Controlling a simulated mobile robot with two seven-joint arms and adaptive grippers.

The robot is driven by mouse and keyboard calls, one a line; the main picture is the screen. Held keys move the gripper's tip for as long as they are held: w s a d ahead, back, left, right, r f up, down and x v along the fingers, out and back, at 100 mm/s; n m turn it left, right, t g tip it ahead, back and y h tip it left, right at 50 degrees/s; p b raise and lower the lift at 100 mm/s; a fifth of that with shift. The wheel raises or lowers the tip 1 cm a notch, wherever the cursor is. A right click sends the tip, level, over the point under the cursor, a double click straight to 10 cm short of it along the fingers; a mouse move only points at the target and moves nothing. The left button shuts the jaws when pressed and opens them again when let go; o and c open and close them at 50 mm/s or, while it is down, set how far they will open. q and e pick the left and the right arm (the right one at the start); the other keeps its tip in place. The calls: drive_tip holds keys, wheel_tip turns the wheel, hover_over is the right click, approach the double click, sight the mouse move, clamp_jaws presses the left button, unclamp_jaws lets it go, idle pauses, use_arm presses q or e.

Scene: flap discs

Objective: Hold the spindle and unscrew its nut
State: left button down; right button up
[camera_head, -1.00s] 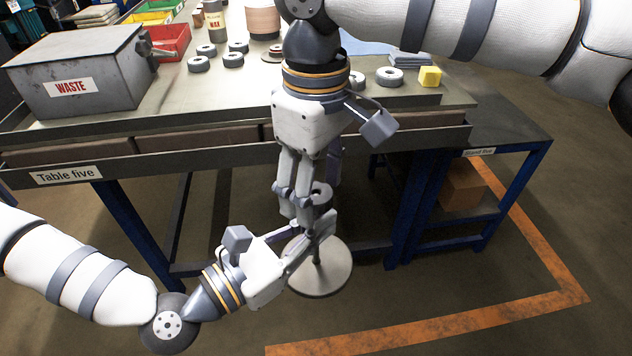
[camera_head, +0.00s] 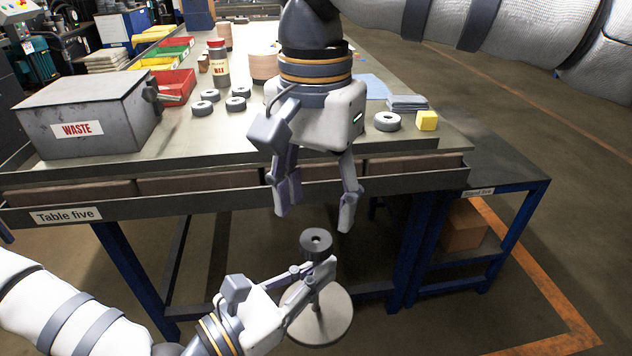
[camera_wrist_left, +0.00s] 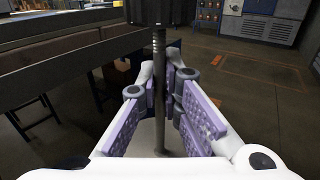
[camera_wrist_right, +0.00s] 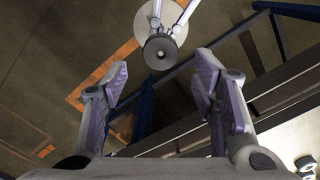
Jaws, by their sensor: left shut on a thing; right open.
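The spindle stands upright on a round pale base (camera_head: 338,325), beside the table's front. A dark round piece with a small central hole, apparently the nut (camera_head: 316,243), tops it. My left gripper (camera_head: 318,276) is shut on the spindle's rod below that piece. In the left wrist view the thin metal rod (camera_wrist_left: 159,95) runs between its pads, with the dark piece (camera_wrist_left: 158,11) cut off above. My right gripper (camera_head: 317,216) is open and empty above the spindle, fingers pointing down. In the right wrist view the dark piece (camera_wrist_right: 160,52) lies beyond the fingertips, apart from them.
Table five (camera_head: 250,150) is behind, with a grey waste bin (camera_head: 85,118), several grey discs (camera_head: 388,121), a yellow block (camera_head: 427,120), a bottle (camera_head: 218,65) and coloured bins (camera_head: 176,85). A blue-framed stand (camera_head: 500,190) holds a cardboard box (camera_head: 462,225). Floor to the right is clear.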

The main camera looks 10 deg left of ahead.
sight(316, 241)
drive_tip(key=m, duration=0.7)
drive_tip(key=shift+r+m, duration=0.3)
drive_tip(key=shift+r, duration=0.1)
drive_tip(key=m, duration=0.3)
drive_tip(key=shift+r+m, duration=0.15)
drive_tip(key=shift+m, duration=0.25)
drive_tip(key=m, duration=0.3)
drive_tip(key=shift+r+m, duration=0.15)
drive_tip(key=shift+m, duration=0.15)
drive_tip(key=m, duration=0.7)
drive_tip(key=shift+r, duration=0.25)
drive_tip(key=m, duration=0.5)
drive_tip(key=shift+r+m, duration=0.25)
drive_tip(key=shift+m, duration=0.05)
drive_tip(key=shift+f+m, duration=0.2)
drive_tip(key=shift+m, duration=0.1)
wheel_tip(316, 241, down, 8)
drive_tip(key=shift+r, duration=0.15)
